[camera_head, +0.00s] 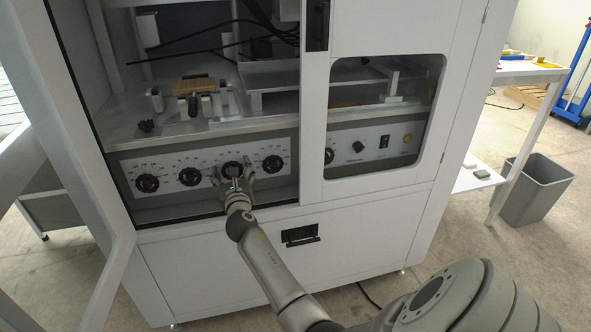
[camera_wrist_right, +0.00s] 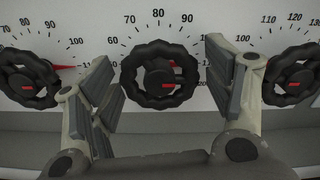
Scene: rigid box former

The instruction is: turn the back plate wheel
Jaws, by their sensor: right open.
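Several black knobbed wheels sit in a row on the grey dial panel (camera_head: 205,158) low in the machine's open bay. Labels over them are too small to read, so I cannot tell which is the back plate wheel. My right gripper (camera_head: 233,176) is open in front of the third wheel from the left (camera_head: 231,169). In the right wrist view that wheel (camera_wrist_right: 160,75) stands between the spread fingers of my right gripper (camera_wrist_right: 162,72), with a visible gap on both sides. My left gripper is out of view.
Neighbouring wheels stand close on the left (camera_wrist_right: 25,80) and right (camera_wrist_right: 294,74), just outside the fingers. A window (camera_head: 385,110) covers more controls at right. The open door (camera_head: 90,150) is at left. A grey bin (camera_head: 535,190) stands on the floor far right.

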